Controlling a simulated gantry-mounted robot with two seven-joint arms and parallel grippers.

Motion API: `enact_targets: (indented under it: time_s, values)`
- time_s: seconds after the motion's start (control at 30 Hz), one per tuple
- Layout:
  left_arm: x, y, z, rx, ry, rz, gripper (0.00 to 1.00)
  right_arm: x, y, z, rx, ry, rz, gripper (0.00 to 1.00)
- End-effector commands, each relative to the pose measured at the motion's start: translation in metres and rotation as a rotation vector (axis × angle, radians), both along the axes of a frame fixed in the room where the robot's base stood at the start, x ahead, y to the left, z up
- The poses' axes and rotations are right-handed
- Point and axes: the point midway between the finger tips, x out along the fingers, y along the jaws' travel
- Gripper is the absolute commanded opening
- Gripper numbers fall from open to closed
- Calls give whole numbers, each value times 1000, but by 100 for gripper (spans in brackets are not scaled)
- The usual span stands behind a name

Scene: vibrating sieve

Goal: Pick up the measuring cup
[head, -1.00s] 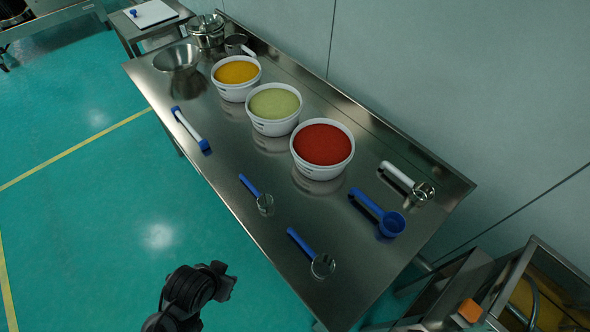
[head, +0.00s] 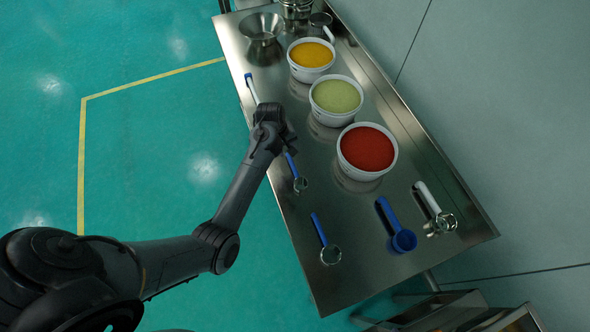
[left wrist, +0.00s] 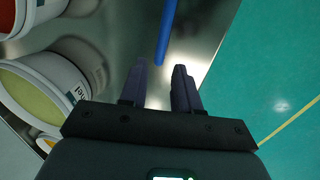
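My left gripper (head: 280,138) hangs over the table by the upper end of a blue-handled metal scoop (head: 297,180). In the left wrist view my gripper (left wrist: 162,88) has its fingers apart with nothing between them. A blue handle (left wrist: 167,30) shows just beyond the fingertips. Several cups or scoops could be the measuring cup: a second blue-handled metal one (head: 328,250), an all-blue cup (head: 403,240), and a metal cup with a white handle (head: 438,222). All lie on the table. My right gripper is not in view.
Tubs of red (head: 367,150), green (head: 336,98) and yellow (head: 311,55) powder stand along the steel table (head: 365,270). A blue-and-white tool (head: 251,88) lies near the left edge, by a metal bowl (head: 261,28). A wall runs along the right.

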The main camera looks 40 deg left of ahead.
Motion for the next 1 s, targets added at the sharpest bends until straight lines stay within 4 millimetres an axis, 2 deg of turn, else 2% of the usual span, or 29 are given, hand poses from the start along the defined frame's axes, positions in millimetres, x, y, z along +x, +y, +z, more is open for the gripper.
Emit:
enact_targets:
  time_s: [0.2,0.53,0.8,1.0]
  values:
    - [5,-3,-31,-1,2,-1,32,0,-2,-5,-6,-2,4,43]
    - [7,-5,-51,0,1,-2,32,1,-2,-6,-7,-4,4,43]
    - [11,-7,-85,1,2,-3,32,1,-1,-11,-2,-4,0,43]
    - [13,-8,-94,2,-1,-5,32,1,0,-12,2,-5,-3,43]
